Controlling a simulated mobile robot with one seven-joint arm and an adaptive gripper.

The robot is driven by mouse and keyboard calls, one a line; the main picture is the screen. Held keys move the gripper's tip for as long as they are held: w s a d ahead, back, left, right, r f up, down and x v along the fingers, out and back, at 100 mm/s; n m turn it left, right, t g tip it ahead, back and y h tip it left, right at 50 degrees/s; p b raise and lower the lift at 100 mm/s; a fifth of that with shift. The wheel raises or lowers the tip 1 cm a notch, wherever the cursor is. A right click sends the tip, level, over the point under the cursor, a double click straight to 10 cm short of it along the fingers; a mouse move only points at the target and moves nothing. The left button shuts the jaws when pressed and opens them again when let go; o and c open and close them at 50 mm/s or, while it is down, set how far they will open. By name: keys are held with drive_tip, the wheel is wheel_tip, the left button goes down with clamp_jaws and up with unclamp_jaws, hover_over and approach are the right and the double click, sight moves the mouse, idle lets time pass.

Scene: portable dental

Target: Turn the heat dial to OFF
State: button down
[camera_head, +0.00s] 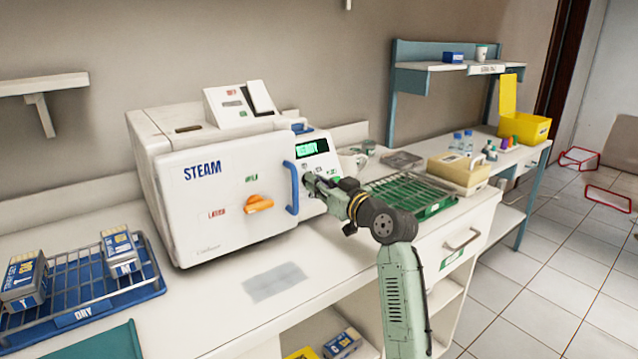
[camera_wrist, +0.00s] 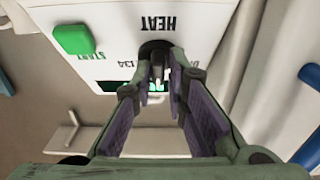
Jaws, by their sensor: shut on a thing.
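The white steam sterilizer (camera_head: 225,215) stands on the counter, with STEAM on its front and a lit green display (camera_head: 312,147) on its right panel. My gripper (camera_head: 313,184) reaches that panel just below the display. In the wrist view, which shows the panel upside down, my gripper (camera_wrist: 158,72) is shut on the dark heat dial (camera_wrist: 157,47), beside the word HEAT. A 134 label shows left of the dial, and a partly hidden label shows on its right. The fingers cover much of the dial, so I cannot tell where it points.
A green START button (camera_wrist: 73,40) sits near the dial. The blue door handle (camera_head: 291,187) is just left of my gripper. An orange latch (camera_head: 259,203) is on the door.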

drive_tip(key=shift+w+d+f+n+b, duration=0.1)
drive_tip(key=shift+d+n+b, duration=0.15)
drive_tip(key=shift+b, duration=0.45)
drive_tip(key=shift+w+d+r+n+g+y+b, duration=0.15)
drive_tip(key=shift+n+g+y+b, duration=0.8)
drive_tip(key=shift+n, duration=1.5)
drive_tip(key=shift+w+r+n+g+y+b, duration=0.15)
drive_tip(key=shift+n+g+b, duration=0.4)
drive_tip(key=shift+n+g, duration=1.4)
drive_tip(key=shift+w+d+r+n+g+y+b, duration=0.2)
drive_tip(key=shift+n+g+y+b, duration=0.45)
drive_tip(key=shift+n, duration=2.3)
drive_tip(key=shift+a+g, duration=0.15)
drive_tip(key=shift+g, duration=0.1)
drive_tip(key=c, duration=1.7)
unclamp_jaws()
drive_tip(key=shift+a+f, duration=0.1)
drive_tip(key=shift+f, duration=0.05)
drive_tip(key=shift+o, duration=0.2)
